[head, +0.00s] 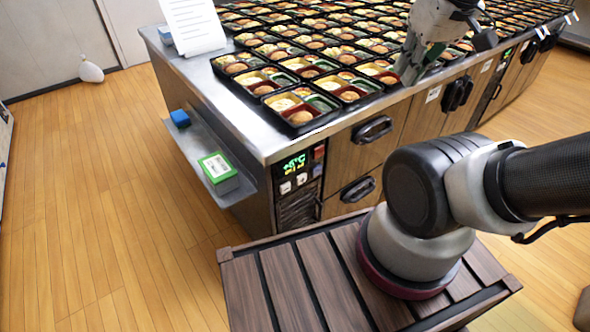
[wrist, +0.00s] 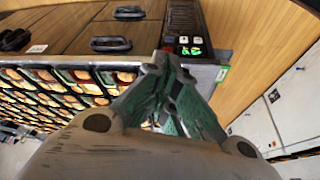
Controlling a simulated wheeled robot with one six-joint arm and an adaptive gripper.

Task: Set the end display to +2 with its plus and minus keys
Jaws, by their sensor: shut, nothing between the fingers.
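The end display (head: 293,164) is a dark panel with lit green characters on the counter's front, near its left corner. It seems to read a plus sign, a digit like 8 and °C, but the digit is too small to be sure. Two pale square keys, a left key (head: 286,188) and a right key (head: 301,179), sit below it; their signs are not legible. The display also shows upside down in the wrist view (wrist: 190,51). My gripper (head: 405,72) is shut and empty, above the counter's front edge, right of the panel and apart from it.
Many bento trays (head: 300,108) cover the steel counter (head: 215,95). Drawer handles (head: 372,129) stick out right of the panel. A paper sheet (head: 193,25) stands at the back left.

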